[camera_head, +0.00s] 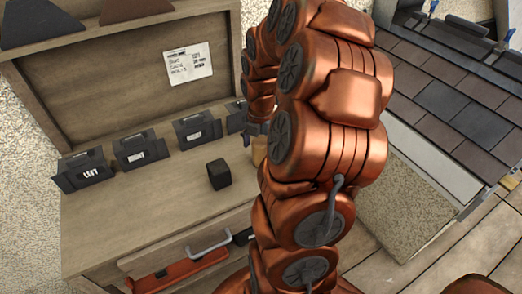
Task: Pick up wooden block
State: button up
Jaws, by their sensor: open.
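A tan wooden block (258,152) stands on the workbench top (135,215), mostly hidden behind my copper-coloured arm. A small part of my gripper (256,131) shows at the arm's left edge, just above the block. The gripper is open, but most of it is hidden by the arm. I cannot tell whether its fingers are around the block or only above it. A dark cube (219,174) sits apart on the bench, to the left of the wooden block.
Several dark holders, including ones labelled LEFT (88,171) and RIGHT (140,151), line the bench back. A paper note (188,63) hangs on the backboard. A red tool (178,270) lies at the lower front. A tiled roof section (450,95) stands at right.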

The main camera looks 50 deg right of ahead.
jog(key=shift+f, duration=0.3)
jog(key=c, duration=1.4)
jog(key=shift+o, duration=0.2)
jog(key=shift+r, duration=0.1)
jog(key=shift+w+r, duration=0.1)
jog(key=shift+r, duration=0.45)
notch_tip(320, 180, up, 2)
jog(key=shift+b, duration=0.55)
jog(key=s+d+r+b, duration=0.1)
jog(key=s+d, duration=0.3)
jog(key=d, duration=0.3)
jog(key=s+d+b, duration=0.1)
jog(key=s+d, duration=0.3)
jog(key=d, duration=0.3)
jog(key=shift+r, duration=0.35)
